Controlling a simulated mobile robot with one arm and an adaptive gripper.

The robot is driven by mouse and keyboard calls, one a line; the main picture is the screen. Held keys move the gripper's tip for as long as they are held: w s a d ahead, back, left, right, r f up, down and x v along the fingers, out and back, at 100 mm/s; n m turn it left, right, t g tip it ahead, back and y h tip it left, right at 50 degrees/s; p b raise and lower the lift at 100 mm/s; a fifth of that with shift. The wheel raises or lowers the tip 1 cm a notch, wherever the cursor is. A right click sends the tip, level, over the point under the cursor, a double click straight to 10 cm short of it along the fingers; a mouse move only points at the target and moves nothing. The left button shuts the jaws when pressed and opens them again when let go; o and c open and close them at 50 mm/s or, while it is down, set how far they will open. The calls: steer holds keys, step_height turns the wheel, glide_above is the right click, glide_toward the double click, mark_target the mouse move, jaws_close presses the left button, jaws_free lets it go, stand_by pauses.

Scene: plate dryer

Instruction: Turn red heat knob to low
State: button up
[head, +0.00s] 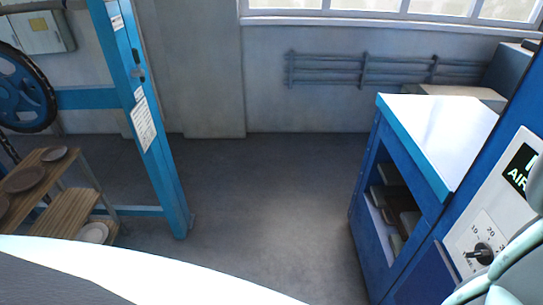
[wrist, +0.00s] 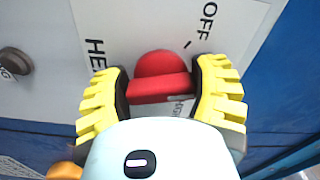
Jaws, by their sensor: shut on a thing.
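The red heat knob (wrist: 160,81) is on a light panel, under the lettering "HE..." and "OFF" in the wrist view. Its raised red grip bar lies between the two yellow ribbed fingers of my gripper (wrist: 161,92), which is shut on it. The bar runs nearly level across the picture, tilted slightly. A small mark shows beside "OFF". Part of another label is visible just below the bar; the rest is hidden by my gripper. The red knob does not show in the head view.
A dark round knob (wrist: 15,62) sits on the same panel at the left in the wrist view. In the head view, a black dial (head: 484,254) with numbers is at right, beside a blue cabinet (head: 375,210). A wooden shelf with plates (head: 70,208) stands left. The middle floor is clear.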

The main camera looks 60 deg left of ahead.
steer(key=shift+m+b, duration=0.7)
steer(key=shift+m, duration=0.8)
steer(key=shift+r, duration=0.1)
steer(key=o, duration=1.2)
steer(key=shift+s+a, duration=0.1)
steer(key=v, duration=0.7)
steer(key=shift+s+a, duration=0.1)
